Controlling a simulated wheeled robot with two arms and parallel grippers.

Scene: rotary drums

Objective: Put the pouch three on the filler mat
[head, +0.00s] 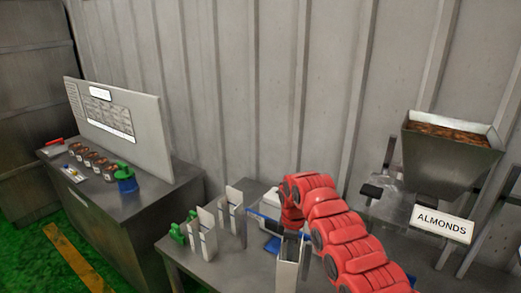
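My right gripper (291,234), at the end of the red arm, points down in the lower middle of the head view. A pale, open-topped pouch (288,270) is directly below it, partly covered by the gripper. The fingertips are too small and hidden to tell whether they grip it. Two more pale pouches, a near one (207,238) and a farther one (233,208), stand upright on the table to the left. I cannot tell which pouch is number three. A blue patch (272,245) shows beside the gripper; whether it is the filler mat is unclear. My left gripper is out of view.
Green objects (180,232) stand at the grey table's left end (185,258). An almond hopper (450,152) with an ALMONDS sign (442,224) stands at the right. A separate cabinet (120,215) at left holds jars and a board (118,118). A corrugated wall rises behind.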

